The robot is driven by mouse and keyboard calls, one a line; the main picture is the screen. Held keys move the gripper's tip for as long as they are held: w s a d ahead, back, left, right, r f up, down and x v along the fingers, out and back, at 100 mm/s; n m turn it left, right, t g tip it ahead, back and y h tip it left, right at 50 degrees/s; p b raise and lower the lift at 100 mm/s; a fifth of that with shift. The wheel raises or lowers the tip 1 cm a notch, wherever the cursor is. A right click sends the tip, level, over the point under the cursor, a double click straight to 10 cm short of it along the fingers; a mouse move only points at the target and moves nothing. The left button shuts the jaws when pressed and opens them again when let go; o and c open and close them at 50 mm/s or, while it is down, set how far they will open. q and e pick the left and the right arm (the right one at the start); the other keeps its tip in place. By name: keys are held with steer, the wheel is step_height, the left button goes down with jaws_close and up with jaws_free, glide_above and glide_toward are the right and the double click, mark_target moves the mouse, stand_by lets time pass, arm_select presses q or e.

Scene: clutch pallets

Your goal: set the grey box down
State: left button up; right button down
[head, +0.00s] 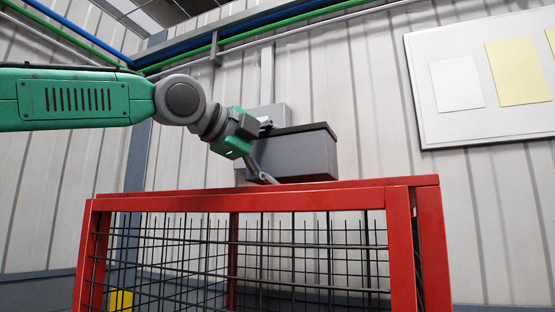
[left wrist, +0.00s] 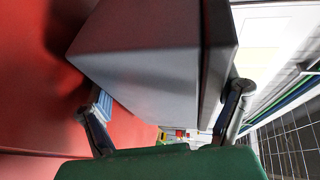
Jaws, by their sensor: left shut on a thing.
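The grey box (head: 293,158) has a dark lid edge and shows above the top of the red mesh-sided stand (head: 265,198). My left gripper (head: 267,152) is shut on the box from its left side, one finger low and one high. In the left wrist view the box (left wrist: 140,65) lies between the two fingers (left wrist: 165,100). The red surface (left wrist: 40,100) is close beside it there, with a dark shadow next to the box. The box's underside is hidden in the head view, so I cannot tell whether it touches the red top. My right gripper is not in view.
A grey wall box (head: 269,113) is fixed behind the grey box. A white board with sheets (head: 480,85) hangs at the right. Dark wire mesh (head: 300,255) fills the stand's front. The red top looks clear to the left and right of the box.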

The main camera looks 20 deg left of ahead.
arm_select(q)
steer(key=shift+d+f, duration=0.1)
steer(key=shift+f, duration=0.15)
steer(key=shift+d+f, duration=0.1)
steer(key=shift+d, duration=0.15)
steer(key=o, duration=1.3)
steer(key=shift+d, duration=0.3)
steer(key=shift+o, duration=0.2)
steer(key=shift+d, duration=0.5)
steer(key=shift+w, duration=0.1)
steer(key=shift+a+r, duration=0.25)
steer(key=shift+r, duration=0.1)
steer(key=shift+a+r+p, duration=0.2)
steer(key=shift+r+p, duration=0.25)
steer(key=shift+p, duration=0.15)
steer(key=s, duration=0.1)
steer(key=s+a+b, duration=0.1)
steer(key=b, duration=0.1)
steer(key=shift+s+a, duration=0.25)
steer(key=shift+s, duration=0.15)
steer(key=b+v, duration=0.2)
steer(key=v, duration=0.7)
steer(key=shift+d+r, duration=0.15)
steer(key=shift+r, duration=0.05)
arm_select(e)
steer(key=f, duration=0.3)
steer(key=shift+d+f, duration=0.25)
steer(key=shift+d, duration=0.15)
